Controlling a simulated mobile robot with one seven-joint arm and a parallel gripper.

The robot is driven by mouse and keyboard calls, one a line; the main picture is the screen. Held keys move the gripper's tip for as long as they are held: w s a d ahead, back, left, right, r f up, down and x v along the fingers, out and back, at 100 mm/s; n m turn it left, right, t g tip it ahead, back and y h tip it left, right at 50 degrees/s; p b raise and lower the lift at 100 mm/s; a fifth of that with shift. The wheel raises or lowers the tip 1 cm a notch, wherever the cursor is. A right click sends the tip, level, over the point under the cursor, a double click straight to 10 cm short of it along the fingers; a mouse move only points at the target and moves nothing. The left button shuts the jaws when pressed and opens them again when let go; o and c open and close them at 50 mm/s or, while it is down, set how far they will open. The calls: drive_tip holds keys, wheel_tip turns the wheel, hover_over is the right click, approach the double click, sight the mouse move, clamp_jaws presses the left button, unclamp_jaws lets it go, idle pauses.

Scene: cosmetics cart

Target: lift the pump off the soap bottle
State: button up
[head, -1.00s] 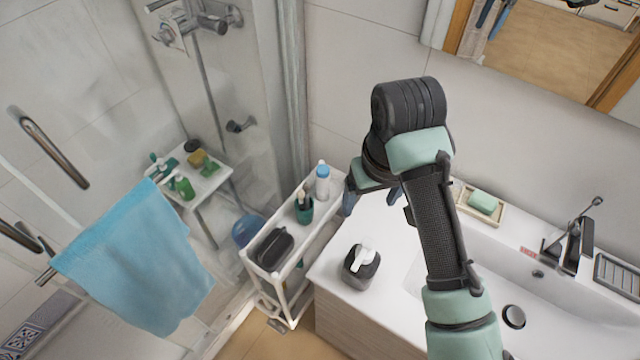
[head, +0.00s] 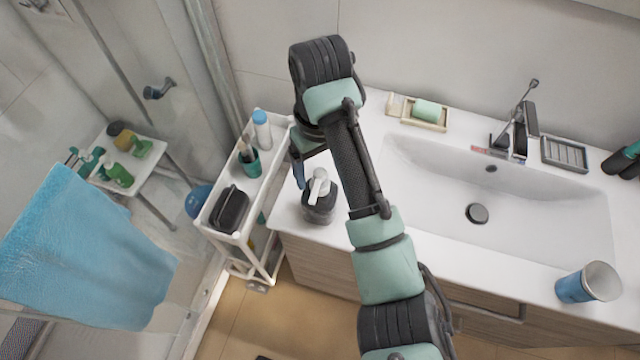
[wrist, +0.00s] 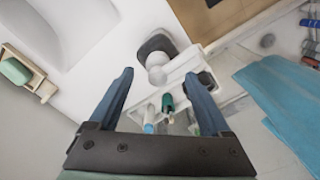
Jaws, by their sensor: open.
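The soap bottle (head: 319,209) is dark and squat and stands on the left end of the white sink counter. Its white pump (head: 319,184) sits on top of it. In the wrist view the dark bottle (wrist: 154,42) and the white pump (wrist: 157,70) show above and between my finger tips, apart from them. My gripper (wrist: 160,80) is open and empty, with its two blue fingers spread wide. In the head view one blue finger (head: 298,172) shows just left of the pump; the rest is partly hidden by my arm.
A narrow white cart (head: 212,226) stands left of the counter, with a dark case (head: 229,208), a green cup (head: 249,162) of brushes and a blue-capped bottle (head: 262,131). A soap dish (head: 408,117) lies at the back.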

sight(320, 172)
drive_tip(key=shift+w+a+f+b, duration=0.15)
drive_tip(key=shift+f+b, duration=0.1)
drive_tip(key=shift+f, duration=0.3)
drive_tip(key=shift+w+d+f+b, duration=0.1)
drive_tip(key=shift+w+f+b, duration=0.1)
drive_tip(key=shift+f, duration=0.35)
drive_tip(key=shift+s+f+p, duration=0.1)
drive_tip(key=shift+f+p, duration=0.2)
drive_tip(key=shift+p, duration=0.25)
drive_tip(key=shift+f, duration=0.45)
clamp_jaws()
